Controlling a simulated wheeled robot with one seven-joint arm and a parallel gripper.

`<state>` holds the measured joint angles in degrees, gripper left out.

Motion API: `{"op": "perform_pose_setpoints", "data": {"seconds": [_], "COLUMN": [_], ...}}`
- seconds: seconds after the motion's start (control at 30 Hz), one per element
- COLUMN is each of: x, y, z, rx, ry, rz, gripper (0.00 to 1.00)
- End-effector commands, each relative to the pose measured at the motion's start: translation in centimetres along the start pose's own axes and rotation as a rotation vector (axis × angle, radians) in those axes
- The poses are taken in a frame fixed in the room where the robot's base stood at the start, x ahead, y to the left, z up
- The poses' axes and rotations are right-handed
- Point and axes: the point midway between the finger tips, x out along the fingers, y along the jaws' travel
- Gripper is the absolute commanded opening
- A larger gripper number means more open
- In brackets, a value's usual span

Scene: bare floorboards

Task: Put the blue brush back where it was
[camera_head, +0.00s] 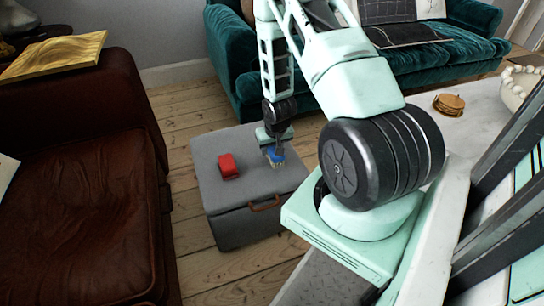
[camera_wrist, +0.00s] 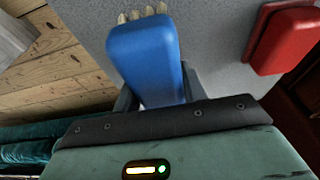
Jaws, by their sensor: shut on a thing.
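The blue brush (camera_head: 275,155) is at the right part of the grey box's top in the head view, under my gripper (camera_head: 273,143). In the wrist view the blue brush (camera_wrist: 147,58) has a blue body with pale bristles at its far end. My gripper (camera_wrist: 155,95) is shut on it; the fingers are mostly hidden behind the brush. The grey box (camera_head: 215,150) has a flat lid and a brown handle on its front. I cannot tell whether the brush touches the lid.
A red block-like object (camera_head: 228,167) lies on the box lid, left of the brush. A brown leather sofa (camera_head: 80,180) stands at left, a teal sofa (camera_head: 232,60) behind. A white table (camera_head: 470,125) with coasters (camera_head: 448,104) is at right. Bare floorboards (camera_head: 180,125) surround the box.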

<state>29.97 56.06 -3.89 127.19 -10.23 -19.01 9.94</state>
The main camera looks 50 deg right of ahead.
Motion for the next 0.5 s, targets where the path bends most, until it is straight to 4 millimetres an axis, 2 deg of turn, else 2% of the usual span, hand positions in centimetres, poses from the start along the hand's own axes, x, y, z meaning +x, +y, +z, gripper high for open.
{"op": "perform_pose_setpoints", "data": {"seconds": [0.1,0.17,0.5], "x": [2.1,2.7,2.9], "y": [0.0,0.0,0.0], "z": [0.6,0.7,0.8], "rx": [0.000,0.000,0.000], "ry": [-0.001,0.000,0.000], "rz": [0.000,0.000,0.000], "gripper": [0.17,0.17,0.17]}}
